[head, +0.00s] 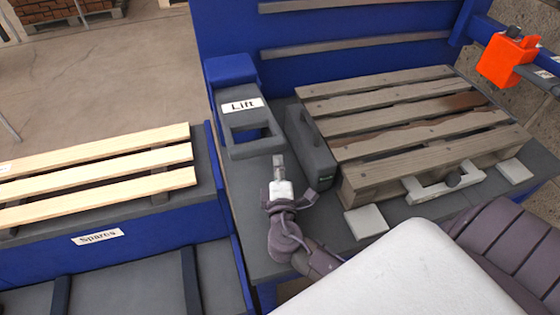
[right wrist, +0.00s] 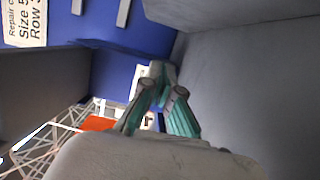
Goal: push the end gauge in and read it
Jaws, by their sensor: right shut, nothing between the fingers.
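A dark grey block with a raised handle, which looks like the end gauge (head: 312,150), stands on the bench beside the left end of the weathered wooden pallet (head: 400,122). A small green mark shows low on its front end, too small to read. I cannot tell whether the block touches the pallet. My right gripper (head: 279,165) is shut and empty, just left of the block's near part, with a narrow gap visible. In the right wrist view its teal fingers (right wrist: 160,85) come together between grey surfaces. My left gripper is not in view.
A grey frame labelled "Lift" (head: 243,106) stands behind my right gripper. Pale pads and a light clamp (head: 425,192) lie along the pallet's front. A "Spares" rack (head: 150,215) with pale slats is at left. An orange device (head: 508,60) hangs on the blue rail.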

